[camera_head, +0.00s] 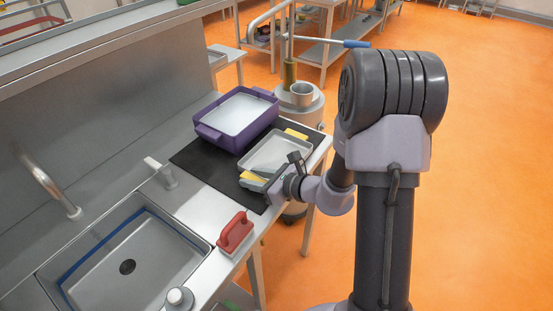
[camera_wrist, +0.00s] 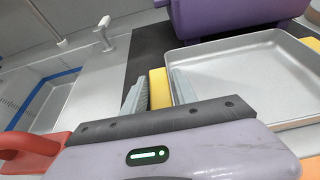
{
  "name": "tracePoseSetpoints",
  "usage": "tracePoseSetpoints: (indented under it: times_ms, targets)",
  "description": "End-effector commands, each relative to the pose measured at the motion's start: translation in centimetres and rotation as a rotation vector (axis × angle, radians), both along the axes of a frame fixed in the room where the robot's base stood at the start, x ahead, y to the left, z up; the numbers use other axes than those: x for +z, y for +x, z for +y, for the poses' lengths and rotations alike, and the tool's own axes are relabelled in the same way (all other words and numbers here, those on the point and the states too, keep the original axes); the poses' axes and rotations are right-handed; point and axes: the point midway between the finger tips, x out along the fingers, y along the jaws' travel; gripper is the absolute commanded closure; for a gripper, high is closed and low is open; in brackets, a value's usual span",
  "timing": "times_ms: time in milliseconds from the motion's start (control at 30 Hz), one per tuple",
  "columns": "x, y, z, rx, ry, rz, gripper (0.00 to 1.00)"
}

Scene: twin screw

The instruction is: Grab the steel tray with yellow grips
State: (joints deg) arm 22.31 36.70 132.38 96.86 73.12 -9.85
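The steel tray (camera_head: 277,153) is a shallow grey pan with yellow grips at its two ends, lying flat on a black mat. The far yellow grip (camera_head: 296,134) is free. The near yellow grip (camera_head: 250,177) is partly covered by my gripper (camera_head: 257,178) in the head view. In the wrist view, the near grip (camera_wrist: 160,88) stands between my two grey fingers (camera_wrist: 159,90), with the tray (camera_wrist: 250,70) to the right. The fingers are close on both sides of the grip. I cannot tell whether they press on it.
A purple bin (camera_head: 236,118) stands behind the tray on the mat (camera_head: 205,160). A trolley with a metal pot (camera_head: 302,94) stands beyond the counter's end.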

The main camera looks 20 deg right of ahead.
Motion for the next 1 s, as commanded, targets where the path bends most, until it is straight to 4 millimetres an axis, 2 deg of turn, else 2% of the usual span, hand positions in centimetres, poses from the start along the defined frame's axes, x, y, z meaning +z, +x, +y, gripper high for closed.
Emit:
tracePoseSetpoints:
  times_ms: [33,133,167,567,667,900,1000]
  targets:
    - [0.0,0.0,0.0,0.000,0.000,0.000,0.78]
    - [0.0,0.0,0.0,0.000,0.000,0.000,0.97]
    - [0.0,0.0,0.0,0.000,0.000,0.000,1.00]
    - [0.1,0.0,0.0,0.000,0.000,0.000,1.00]
    - [0.7,0.0,0.0,0.000,0.000,-0.001,1.00]
    - [4.2,0.0,0.0,0.000,-0.001,-0.002,1.00]
    - [3.9,-1.7,-1.2,-0.004,0.001,0.002,1.00]
